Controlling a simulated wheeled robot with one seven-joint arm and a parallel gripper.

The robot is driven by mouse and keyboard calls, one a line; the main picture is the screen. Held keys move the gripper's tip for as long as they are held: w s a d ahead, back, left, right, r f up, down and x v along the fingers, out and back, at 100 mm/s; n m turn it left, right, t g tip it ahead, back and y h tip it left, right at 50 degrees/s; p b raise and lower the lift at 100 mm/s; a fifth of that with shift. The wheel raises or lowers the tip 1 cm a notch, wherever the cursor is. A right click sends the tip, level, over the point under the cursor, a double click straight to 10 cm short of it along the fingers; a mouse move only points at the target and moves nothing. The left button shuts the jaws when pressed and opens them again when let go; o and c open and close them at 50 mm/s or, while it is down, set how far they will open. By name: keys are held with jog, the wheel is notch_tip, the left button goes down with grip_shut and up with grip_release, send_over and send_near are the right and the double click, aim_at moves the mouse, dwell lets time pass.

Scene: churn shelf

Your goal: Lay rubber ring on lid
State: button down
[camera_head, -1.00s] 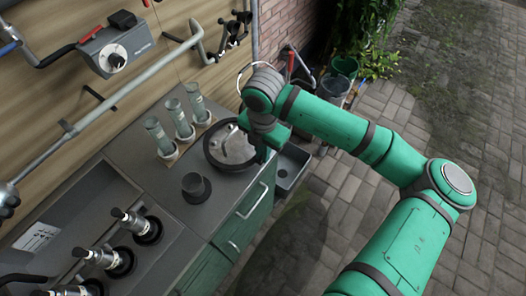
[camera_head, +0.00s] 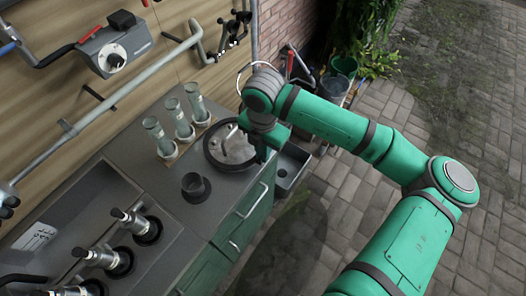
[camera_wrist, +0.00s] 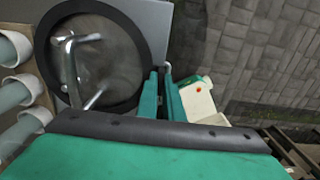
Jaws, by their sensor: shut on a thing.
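The grey metal lid (camera_head: 237,149) with its bent handle lies on the counter near its right end. It also shows in the wrist view (camera_wrist: 112,65). The dark rubber ring (camera_wrist: 143,42) surrounds the lid in the wrist view, and its dark band shows at the lid's edge in the head view (camera_head: 208,156). My gripper (camera_wrist: 161,72) is shut on the ring's right edge. In the head view my gripper (camera_head: 262,150) is partly hidden by my wrist. I cannot tell whether the ring touches the lid all round.
Several glass tubes in white cups (camera_head: 177,126) stand in a rack left of the lid. A black cup (camera_head: 193,184) stands in front. A grey bin (camera_head: 292,167) is beyond the counter's right edge. A row of metal fittings (camera_head: 118,258) is at the lower left.

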dwell(0.3)
jog(key=c, duration=1.8)
grip_release()
notch_tip(320, 180, up, 11)
jog(key=shift+f, duration=0.15)
